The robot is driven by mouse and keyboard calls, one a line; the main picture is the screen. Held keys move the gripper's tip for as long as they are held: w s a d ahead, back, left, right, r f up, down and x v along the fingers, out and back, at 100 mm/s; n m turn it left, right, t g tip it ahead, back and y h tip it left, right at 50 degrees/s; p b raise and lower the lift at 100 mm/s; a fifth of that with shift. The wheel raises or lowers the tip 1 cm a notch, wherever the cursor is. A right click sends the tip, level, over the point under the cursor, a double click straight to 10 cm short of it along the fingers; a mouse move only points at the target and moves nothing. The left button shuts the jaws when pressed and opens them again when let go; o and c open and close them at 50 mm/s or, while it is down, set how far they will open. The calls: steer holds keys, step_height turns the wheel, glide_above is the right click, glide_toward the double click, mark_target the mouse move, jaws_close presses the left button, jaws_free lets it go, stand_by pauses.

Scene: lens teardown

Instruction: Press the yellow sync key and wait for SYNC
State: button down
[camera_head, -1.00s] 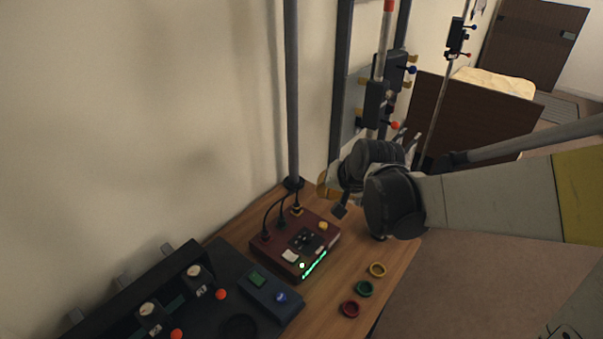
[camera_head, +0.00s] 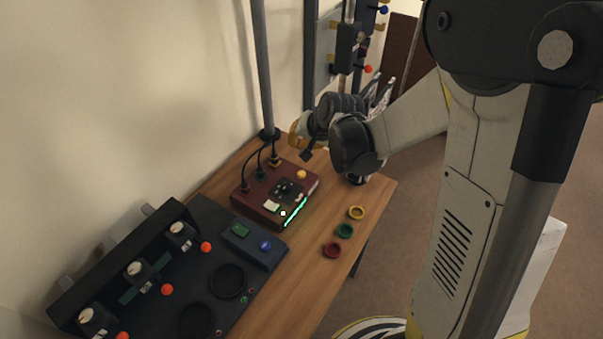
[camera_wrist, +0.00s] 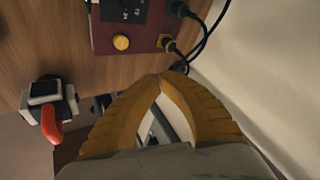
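A dark red box (camera_head: 256,205) sits on the wooden bench. The yellow key (camera_head: 301,174) is a round button on its top, at the far right corner. In the wrist view the key (camera_wrist: 121,42) is unobstructed, up and left of my fingertips, on the red box (camera_wrist: 104,38). My gripper (camera_head: 296,137) hangs beyond the key and seems apart from it. In the wrist view my gripper (camera_wrist: 159,77) has its orange fingertips together, with nothing seen between them. A green strip (camera_head: 296,211) glows on the box's front; I cannot read any word there.
Black cables (camera_head: 254,160) rise from the box beside a grey pole (camera_head: 262,75). A dark blue box (camera_head: 253,244) stands nearer. Yellow, green and red rings (camera_head: 332,250) lie to the right.

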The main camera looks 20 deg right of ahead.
mark_target(299, 171)
steer(key=shift+f+b, duration=3.2)
steer(key=shift+f, duration=1)
steer(key=shift+f+b, duration=0.45)
steer(key=shift+f+b, duration=0.4)
steer(key=shift+f, duration=0.05)
steer(key=shift+r, duration=0.15)
steer(key=shift+r+p, duration=0.65)
steer(key=shift+r, duration=0.1)
steer(key=shift+r+p, duration=1.9)
steer(key=shift+r, duration=0.6)
